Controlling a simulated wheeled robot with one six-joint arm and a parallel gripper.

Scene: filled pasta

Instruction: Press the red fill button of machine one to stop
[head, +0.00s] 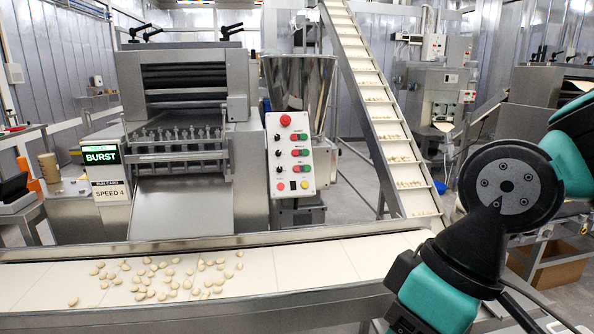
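The white control panel (289,183) stands on the front of the nearest machine (187,70), below its steel hopper (297,85). It has a large red mushroom button (285,120) at the top and three rows, each with a black knob, a red button and a green button. The lowest row's red button (296,169) shows clear of any obstruction. The row labels are too small to read surely. A green display (101,154) left of the machine reads BURST, above a card reading SPEED 4. My teal and black arm is at the right, apart from the panel; my gripper is not in view.
A pale conveyor belt (330,262) crosses in front of the machine, with several pasta pieces (160,278) scattered on its left half. An inclined conveyor (372,100) rises behind, right of the panel. A second machine (440,95) stands farther back at the right.

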